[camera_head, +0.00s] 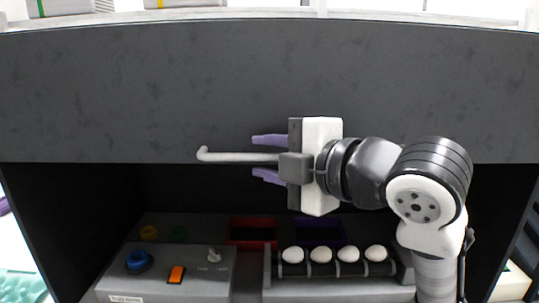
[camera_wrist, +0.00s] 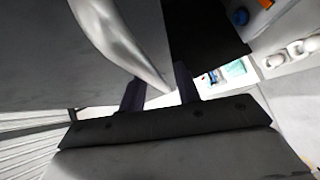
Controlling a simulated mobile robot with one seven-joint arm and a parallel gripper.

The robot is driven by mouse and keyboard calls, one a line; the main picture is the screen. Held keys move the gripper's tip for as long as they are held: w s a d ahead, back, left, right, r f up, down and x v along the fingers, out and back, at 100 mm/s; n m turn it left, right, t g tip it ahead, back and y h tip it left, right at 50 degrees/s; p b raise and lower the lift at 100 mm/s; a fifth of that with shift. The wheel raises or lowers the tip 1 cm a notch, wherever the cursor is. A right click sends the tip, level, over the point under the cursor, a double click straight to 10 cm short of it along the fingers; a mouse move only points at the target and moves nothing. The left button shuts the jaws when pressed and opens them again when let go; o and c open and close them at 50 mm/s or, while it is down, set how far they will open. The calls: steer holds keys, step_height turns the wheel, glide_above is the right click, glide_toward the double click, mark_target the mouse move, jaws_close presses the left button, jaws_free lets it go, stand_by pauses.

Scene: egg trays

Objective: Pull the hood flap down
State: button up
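The hood flap (camera_head: 120,95) is a wide dark grey panel across the upper part of the head view, with the open dark hood interior below its lower edge. A light grey bar handle (camera_head: 225,156) runs along that lower edge and shows as a pale bar in the wrist view (camera_wrist: 125,45). My gripper (camera_head: 258,157) is at the handle's right part, with one purple finger above the bar and one below. The fingers are apart, with the bar between them; I see no clear grip. The handle's right end is hidden behind my gripper.
Inside the hood, a grey control box (camera_head: 200,262) carries a blue knob (camera_head: 138,261) and an orange switch (camera_head: 176,274). Several white eggs (camera_head: 321,255) sit in a rack beside it. Red (camera_head: 253,246) and purple (camera_head: 318,241) trays lie behind.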

jaws_close()
steer(key=shift+f, duration=0.1)
steer(key=shift+w+f+b, duration=0.1)
steer(key=shift+w+b, duration=0.05)
steer(key=shift+b, duration=0.3)
steer(key=shift+w+b, duration=0.35)
steer(key=shift+b, duration=0.25)
steer(key=shift+t, duration=0.3)
steer(key=shift+o, duration=0.2)
jaws_free()
steer(key=shift+w, duration=0.1)
